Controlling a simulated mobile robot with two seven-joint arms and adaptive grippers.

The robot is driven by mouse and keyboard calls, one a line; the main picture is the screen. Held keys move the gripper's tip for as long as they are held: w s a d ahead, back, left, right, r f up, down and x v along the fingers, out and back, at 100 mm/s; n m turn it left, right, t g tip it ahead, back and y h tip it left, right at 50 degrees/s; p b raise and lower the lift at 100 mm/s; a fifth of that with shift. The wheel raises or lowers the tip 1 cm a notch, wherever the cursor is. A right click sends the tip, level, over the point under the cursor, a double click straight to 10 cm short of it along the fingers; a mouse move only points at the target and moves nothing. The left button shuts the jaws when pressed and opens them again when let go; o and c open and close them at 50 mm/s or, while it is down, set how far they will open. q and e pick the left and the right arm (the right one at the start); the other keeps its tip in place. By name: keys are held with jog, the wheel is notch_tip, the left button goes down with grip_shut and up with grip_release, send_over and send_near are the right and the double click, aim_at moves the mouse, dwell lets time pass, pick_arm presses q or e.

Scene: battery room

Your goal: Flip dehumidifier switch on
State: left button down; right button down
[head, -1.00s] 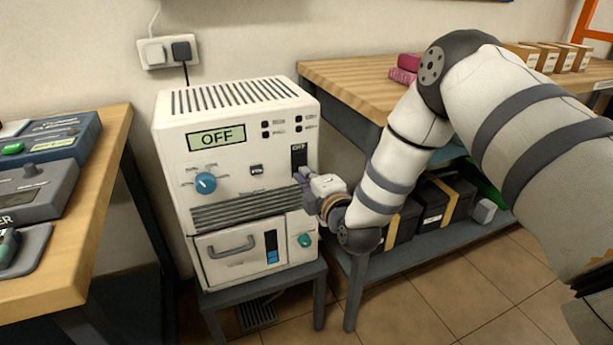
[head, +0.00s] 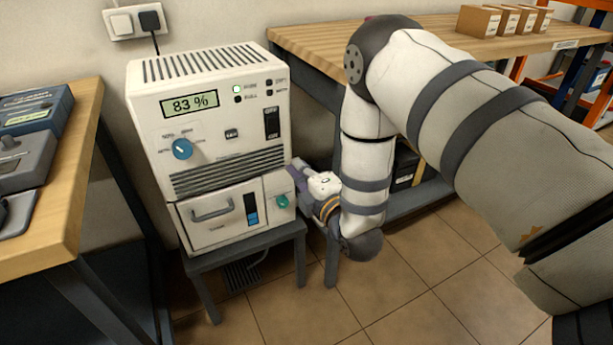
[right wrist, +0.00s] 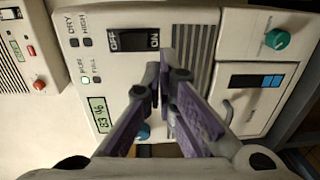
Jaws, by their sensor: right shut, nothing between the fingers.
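The white dehumidifier (head: 205,130) stands on a small dark stand. Its display (head: 190,105) reads "83 %", and a green lamp (head: 237,89) is lit. The black rocker switch (head: 271,123) is on the upper right of its front. In the right wrist view the switch (right wrist: 133,40) shows OFF and ON labels, and the display (right wrist: 100,114) is tilted. My right gripper (head: 296,172) is shut and empty, at the machine's right front side, below and right of the switch and apart from it. Its purple-grey fingers (right wrist: 165,78) meet in the right wrist view. My left gripper is out of view.
A blue knob (head: 181,149), a drawer handle (head: 212,211) and a green knob (head: 282,201) are on the dehumidifier's front. A wooden bench (head: 310,41) with cartons (head: 480,20) stands to the right, another table (head: 60,215) to the left. The tiled floor (head: 420,285) in front is clear.

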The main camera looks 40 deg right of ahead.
jog(key=shift+v, duration=1.5)
jog(key=shift+f, duration=0.15)
